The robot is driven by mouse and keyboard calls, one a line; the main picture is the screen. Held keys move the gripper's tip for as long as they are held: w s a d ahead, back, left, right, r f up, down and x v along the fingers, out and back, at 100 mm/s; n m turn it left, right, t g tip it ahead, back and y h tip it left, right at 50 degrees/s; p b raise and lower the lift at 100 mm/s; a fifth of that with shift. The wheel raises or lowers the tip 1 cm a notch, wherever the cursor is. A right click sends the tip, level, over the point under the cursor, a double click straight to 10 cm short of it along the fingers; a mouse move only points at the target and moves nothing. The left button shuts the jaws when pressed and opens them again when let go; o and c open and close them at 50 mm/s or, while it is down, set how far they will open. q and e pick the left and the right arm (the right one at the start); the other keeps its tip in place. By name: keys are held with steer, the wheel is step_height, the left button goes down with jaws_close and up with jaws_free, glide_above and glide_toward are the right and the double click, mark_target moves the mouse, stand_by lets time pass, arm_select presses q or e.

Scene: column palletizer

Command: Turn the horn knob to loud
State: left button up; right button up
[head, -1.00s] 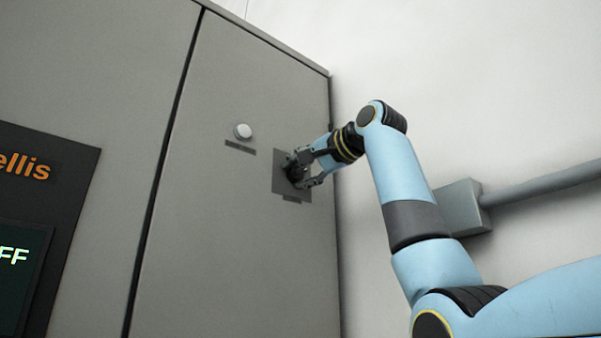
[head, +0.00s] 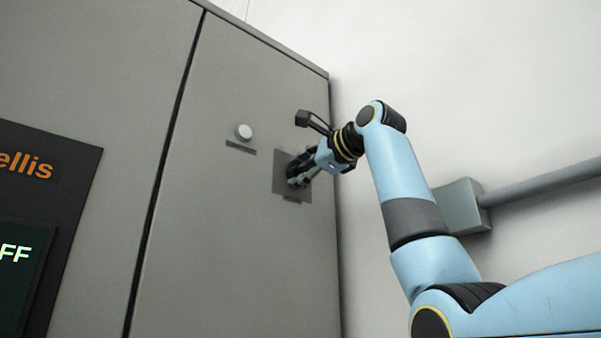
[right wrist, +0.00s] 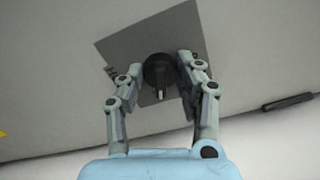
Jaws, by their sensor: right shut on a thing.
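The horn knob (right wrist: 158,72) is a black round knob with a pale pointer mark, on a dark grey square plate (right wrist: 125,48). In the right wrist view it sits between the two fingers of my right gripper (right wrist: 155,82), which is shut on it. In the head view the right gripper (head: 298,172) is at the plate (head: 281,184) on the cabinet's right door, and its fingers mostly hide the knob. Lettering beside the knob is too small to read. My left gripper is not in view.
A white round button (head: 243,132) with a label strip is on the same grey cabinet door (head: 235,240), up and left of the plate. A dark panel with a screen (head: 18,270) is at far left. A grey box with a pipe (head: 462,205) is on the wall behind my right arm.

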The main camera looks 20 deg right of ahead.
steer(key=shift+m, duration=0.9)
steer(key=o, duration=1.2)
steer(key=shift+d, duration=0.1)
steer(key=shift+c, duration=0.2)
steer(key=shift+s, duration=0.15)
steer(key=v, duration=1.1)
steer(key=shift+s, duration=0.35)
